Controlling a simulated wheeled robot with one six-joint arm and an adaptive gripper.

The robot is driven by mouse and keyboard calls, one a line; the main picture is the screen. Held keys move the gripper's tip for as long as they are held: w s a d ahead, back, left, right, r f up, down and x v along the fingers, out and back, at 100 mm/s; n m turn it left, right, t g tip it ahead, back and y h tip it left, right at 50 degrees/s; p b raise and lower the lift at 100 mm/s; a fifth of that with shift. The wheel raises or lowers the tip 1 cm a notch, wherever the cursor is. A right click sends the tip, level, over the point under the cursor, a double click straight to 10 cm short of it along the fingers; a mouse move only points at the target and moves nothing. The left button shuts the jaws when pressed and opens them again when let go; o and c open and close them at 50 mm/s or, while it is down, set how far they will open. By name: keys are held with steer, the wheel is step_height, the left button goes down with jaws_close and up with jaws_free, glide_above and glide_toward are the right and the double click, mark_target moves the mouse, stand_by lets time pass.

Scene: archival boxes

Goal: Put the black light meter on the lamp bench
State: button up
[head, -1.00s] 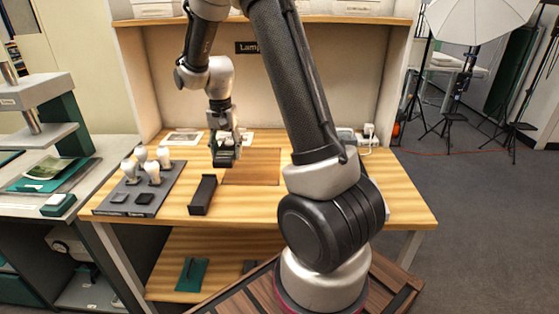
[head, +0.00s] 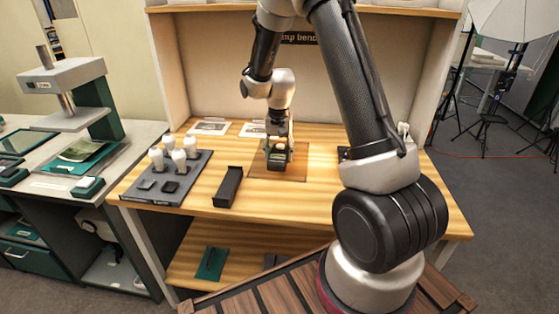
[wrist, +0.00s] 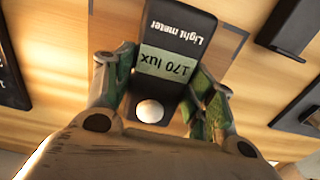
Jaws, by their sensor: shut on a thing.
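The black light meter (wrist: 180,32) has white lettering, a green display reading 170 lux and a white dome. In the wrist view my gripper (wrist: 160,100) is shut on it, one green-padded finger at each side. In the head view my gripper (head: 277,150) is over the brown mat on the lamp bench (head: 300,211), with the light meter (head: 277,164) between its fingers. The meter is at or just above the mat; I cannot tell whether it touches. The bench is a pale wooden table with a back panel and a partly hidden sign.
A brown mat (head: 297,171) lies under my gripper. A black open holder (head: 228,187) stands left of it. A grey tray (head: 150,198) carries several white bulbs. Prints (head: 209,127) lie at the back. A grey press (head: 62,77) stands on the left counter.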

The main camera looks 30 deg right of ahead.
mark_target(279, 153)
steer(key=shift+f, duration=1.45)
steer(key=shift+f, duration=0.1)
steer(key=o, duration=1.1)
